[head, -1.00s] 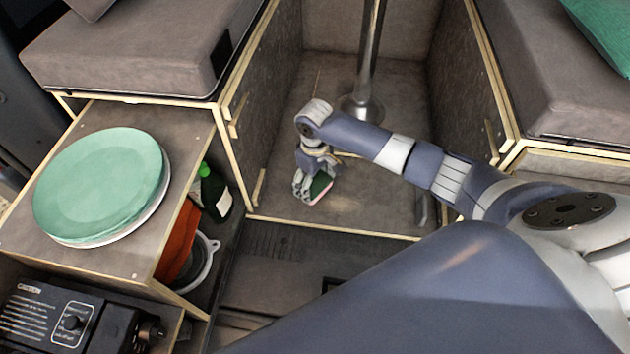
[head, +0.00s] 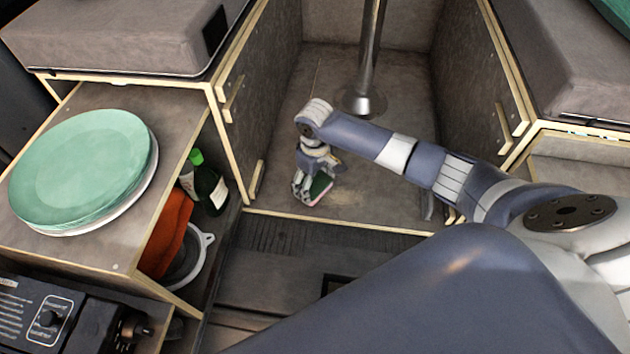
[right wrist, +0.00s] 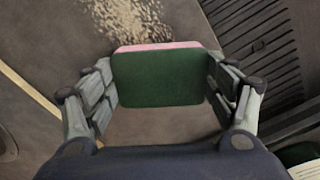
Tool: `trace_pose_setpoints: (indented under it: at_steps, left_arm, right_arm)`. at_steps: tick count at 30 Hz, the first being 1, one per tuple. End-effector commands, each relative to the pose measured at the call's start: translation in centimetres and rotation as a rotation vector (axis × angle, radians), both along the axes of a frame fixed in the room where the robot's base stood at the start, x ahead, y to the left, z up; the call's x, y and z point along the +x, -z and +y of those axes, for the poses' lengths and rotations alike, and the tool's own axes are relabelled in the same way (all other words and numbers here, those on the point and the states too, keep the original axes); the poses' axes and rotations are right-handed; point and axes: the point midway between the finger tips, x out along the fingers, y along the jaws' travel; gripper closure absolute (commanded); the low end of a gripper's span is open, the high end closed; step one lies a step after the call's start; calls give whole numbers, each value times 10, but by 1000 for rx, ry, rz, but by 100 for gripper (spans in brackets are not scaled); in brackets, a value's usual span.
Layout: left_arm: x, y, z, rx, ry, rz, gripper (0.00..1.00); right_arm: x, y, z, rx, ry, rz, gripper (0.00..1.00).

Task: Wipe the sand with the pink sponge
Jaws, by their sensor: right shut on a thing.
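My right gripper (head: 306,190) is low over the van floor, near the floor's front edge. It is shut on the sponge (head: 321,187), which has a dark green face and a pink layer. In the right wrist view the sponge (right wrist: 157,78) sits between both fingers, with its pink layer along the far edge. A patch of pale sand (right wrist: 128,22) lies on the floor just beyond the sponge. In the head view the sand (head: 347,199) is a faint patch to the right of the gripper. I cannot tell whether the sponge touches the floor. My left gripper is not in view.
A metal table post (head: 368,60) stands behind on the floor (head: 390,165). Bench boxes close in both sides. Left are a shelf with green plates (head: 80,168), a green bottle (head: 208,188) and a stove (head: 60,318).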

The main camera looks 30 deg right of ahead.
Motion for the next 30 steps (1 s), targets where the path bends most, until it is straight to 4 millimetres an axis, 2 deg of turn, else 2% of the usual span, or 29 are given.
trace_pose_setpoints:
  at_steps: [30]
  left_arm:
    - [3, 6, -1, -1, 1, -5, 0]
  right_arm:
    - [0, 17, 0, 0, 0, 1, 32]
